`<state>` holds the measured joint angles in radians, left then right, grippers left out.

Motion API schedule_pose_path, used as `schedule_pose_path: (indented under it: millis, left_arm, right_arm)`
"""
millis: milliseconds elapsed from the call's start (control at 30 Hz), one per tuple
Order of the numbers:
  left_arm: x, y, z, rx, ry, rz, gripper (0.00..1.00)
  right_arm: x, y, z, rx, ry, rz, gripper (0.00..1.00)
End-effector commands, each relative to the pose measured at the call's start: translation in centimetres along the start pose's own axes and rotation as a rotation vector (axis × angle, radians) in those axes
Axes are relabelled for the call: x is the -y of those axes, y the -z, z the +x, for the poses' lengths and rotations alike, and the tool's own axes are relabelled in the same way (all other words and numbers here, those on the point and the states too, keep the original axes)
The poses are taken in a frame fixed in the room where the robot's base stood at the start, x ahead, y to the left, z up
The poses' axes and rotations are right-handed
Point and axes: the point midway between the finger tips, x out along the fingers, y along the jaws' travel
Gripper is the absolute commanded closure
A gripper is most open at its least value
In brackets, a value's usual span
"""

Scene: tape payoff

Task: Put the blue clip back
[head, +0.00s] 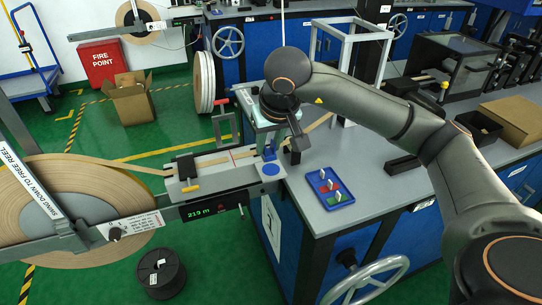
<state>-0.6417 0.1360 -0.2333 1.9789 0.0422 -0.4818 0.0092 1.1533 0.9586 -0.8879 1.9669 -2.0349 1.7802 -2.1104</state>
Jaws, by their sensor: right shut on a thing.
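The blue clip (269,153) is at the right end of the grey tape guide (225,173), just above a round blue mark (270,169) on it. My right gripper (282,145) comes down from above and is shut on the clip. The gripper partly hides the clip, and I cannot tell whether the clip touches the surface. The tan tape (140,168) runs from the big reel on the left across the guide. My left gripper is not in view.
A blue tray (346,199) with small white pieces on coloured areas lies on the bench right of the guide. A black clamp (187,166) with a yellow handle sits on the guide's left. A red-handled frame (222,125) stands behind. A handwheel (365,283) is at the bench front.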

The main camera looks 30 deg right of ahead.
Motion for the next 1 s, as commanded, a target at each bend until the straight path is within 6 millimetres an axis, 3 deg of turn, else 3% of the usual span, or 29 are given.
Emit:
schedule_pose_path:
  millis: [200,400,767,800,1000]
  left_arm:
    - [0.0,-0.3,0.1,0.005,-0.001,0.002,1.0]
    - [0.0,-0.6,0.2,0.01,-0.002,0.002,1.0]
    - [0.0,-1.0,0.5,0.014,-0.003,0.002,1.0]
    - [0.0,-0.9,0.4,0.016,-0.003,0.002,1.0]
    - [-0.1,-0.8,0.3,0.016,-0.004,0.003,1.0]
  right_arm:
    - [-1.0,0.1,1.7,0.003,-0.004,0.003,1.0]
    - [-0.8,-1.1,4.2,0.002,-0.002,0.0,1.0]
    - [-0.7,-1.2,4.6,0.0,-0.001,0.0,1.0]
    - [-0.7,-1.1,4.4,0.0,-0.001,0.001,0.65]
    - [-0.7,-1.1,4.4,0.0,-0.001,0.001,0.43]
